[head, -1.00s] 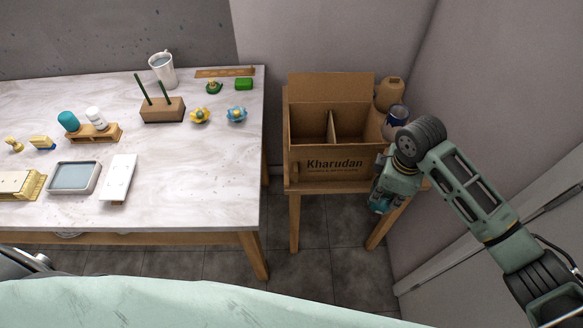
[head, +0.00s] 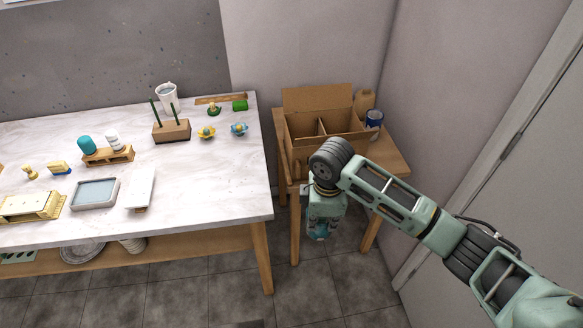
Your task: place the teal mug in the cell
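The cardboard box (head: 303,127) stands open on a small wooden table, with an upright divider making cells inside. Its front is partly hidden by my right arm. My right gripper (head: 321,222) hangs pointing down in front of that table, below the box. A bright teal piece (head: 320,234) shows at its tip; it looks like the teal mug held in the fingers, mostly hidden by the gripper. My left gripper is not in view.
A tan jar (head: 364,101) and a blue-and-white can (head: 374,118) stand right of the box. The long marble-topped table (head: 190,190) at left holds a teal bottle, a white pitcher (head: 167,96), flowers and trays. Floor between the tables is open.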

